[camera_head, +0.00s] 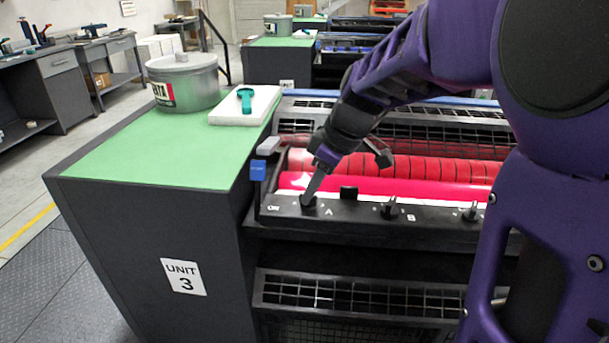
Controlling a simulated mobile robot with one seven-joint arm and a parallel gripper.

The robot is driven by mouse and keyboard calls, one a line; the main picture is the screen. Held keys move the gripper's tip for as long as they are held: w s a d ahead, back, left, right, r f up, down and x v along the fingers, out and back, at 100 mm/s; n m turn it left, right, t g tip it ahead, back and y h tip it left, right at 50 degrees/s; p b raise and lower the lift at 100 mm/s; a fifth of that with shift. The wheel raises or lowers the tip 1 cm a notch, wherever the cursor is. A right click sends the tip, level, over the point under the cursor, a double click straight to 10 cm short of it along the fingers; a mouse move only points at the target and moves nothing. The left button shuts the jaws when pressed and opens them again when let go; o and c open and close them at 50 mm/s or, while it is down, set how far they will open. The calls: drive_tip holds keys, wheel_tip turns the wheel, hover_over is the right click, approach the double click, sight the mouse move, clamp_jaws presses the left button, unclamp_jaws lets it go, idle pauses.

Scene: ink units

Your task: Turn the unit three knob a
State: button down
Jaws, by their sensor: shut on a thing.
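The unit three cabinet (150,240) stands at left centre, with a white "UNIT 3" label (184,277) on its front. To its right, a black control panel (350,226) runs along the front of red rollers. Knob A (308,203) is at the panel's left end, beside the letter A, mostly hidden by my gripper. My gripper (311,197) reaches down from the upper right and its fingers are shut on knob A. Knob B (390,209) stands free further right, with another knob (470,212) beyond it. The exact angle of knob A cannot be made out.
A grey ink tin (184,84) and a white slab (245,105) with a teal tool (245,97) sit on the green top. A blue block (258,170) is at the panel's left corner. Red rollers (400,180) lie just behind the panel.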

drive_tip(key=shift+n, duration=0.3)
drive_tip(key=c, duration=0.9)
unclamp_jaws()
drive_tip(key=p+v, duration=0.3)
drive_tip(key=v, duration=1.4)
drive_tip(key=shift+w+r, duration=0.2)
drive_tip(key=shift+r, duration=0.05)
